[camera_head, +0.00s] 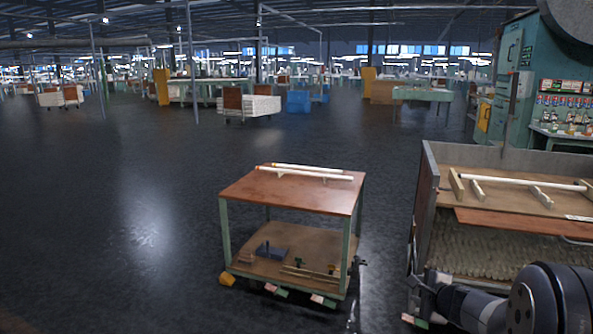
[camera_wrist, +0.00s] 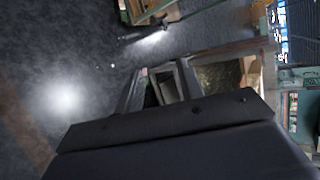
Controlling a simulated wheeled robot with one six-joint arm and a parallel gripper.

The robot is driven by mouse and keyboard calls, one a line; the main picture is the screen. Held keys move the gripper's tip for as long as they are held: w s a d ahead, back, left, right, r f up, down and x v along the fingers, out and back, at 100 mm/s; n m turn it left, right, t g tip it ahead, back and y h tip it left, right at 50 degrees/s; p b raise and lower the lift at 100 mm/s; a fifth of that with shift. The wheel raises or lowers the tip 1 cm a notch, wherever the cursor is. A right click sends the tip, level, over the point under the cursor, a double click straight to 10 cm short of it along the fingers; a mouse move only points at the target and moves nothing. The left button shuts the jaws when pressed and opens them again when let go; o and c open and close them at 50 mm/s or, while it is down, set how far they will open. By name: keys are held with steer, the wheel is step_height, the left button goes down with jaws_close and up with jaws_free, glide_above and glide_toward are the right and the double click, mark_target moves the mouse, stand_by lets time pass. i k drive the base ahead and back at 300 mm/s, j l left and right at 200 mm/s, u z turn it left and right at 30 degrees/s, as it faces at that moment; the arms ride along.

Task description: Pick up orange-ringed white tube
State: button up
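Two white tubes lie side by side on the brown top of a small cart (camera_head: 235,190) in the head view: a rear tube (camera_head: 313,168) and a front tube (camera_head: 310,175). A third white tube (camera_head: 530,182) rests across wooden supports on the bench at the right. My gripper (camera_head: 416,277) is low at the bottom right, beside the bench and apart from all tubes. In the wrist view my gripper (camera_wrist: 158,88) shows its fingers spread, with no tube between them.
The wooden bench (camera_head: 490,213) with a raised side panel (camera_head: 424,205) stands close to my arm. Green machinery (camera_head: 511,75) is behind it. Dark floor is clear left of the cart and between cart and bench. Other carts and tables stand far back.

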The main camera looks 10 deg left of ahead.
mark_target(321, 175)
steer(key=i+j, duration=0.35)
steer(key=i, duration=0.15)
steer(key=i+j, duration=0.3)
steer(key=i, duration=0.2)
steer(key=i+j, duration=0.35)
steer(key=i, duration=0.15)
steer(key=i+j, duration=0.3)
steer(key=i, duration=0.2)
steer(key=i+j, duration=0.35)
steer(key=i, duration=0.15)
steer(key=i+j+u, duration=0.1)
steer(key=i+j, duration=0.2)
steer(key=i, duration=0.2)
